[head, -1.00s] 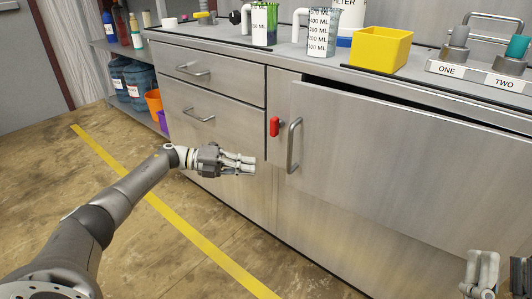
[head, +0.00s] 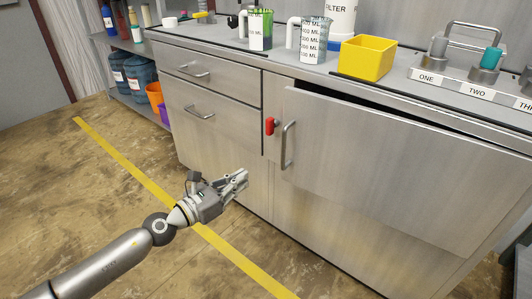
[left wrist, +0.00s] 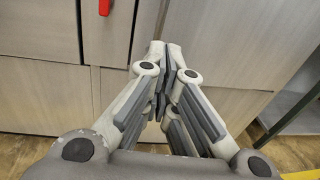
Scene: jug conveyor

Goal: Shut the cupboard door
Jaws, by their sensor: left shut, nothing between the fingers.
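The cupboard door (head: 390,160) is a wide grey metal panel in the right half of the head view. It stands slightly ajar, with a dark gap along its top edge under the counter. Its bar handle (head: 288,145) is near its left edge, and a red latch (head: 270,126) sits on the frame just left of it. The red latch also shows in the left wrist view (left wrist: 104,7). My left gripper (head: 245,176) is shut and empty, in front of the cabinet, left of and below the handle, apart from the door. My right gripper is out of view.
The counter above holds a yellow bin (head: 366,58), a jug with green contents (head: 256,30), a clear jug (head: 312,40) and labelled stations (head: 478,90). Shut drawers (head: 212,115) are on the left. The floor (head: 70,190) before the cabinet is clear, with a yellow line.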

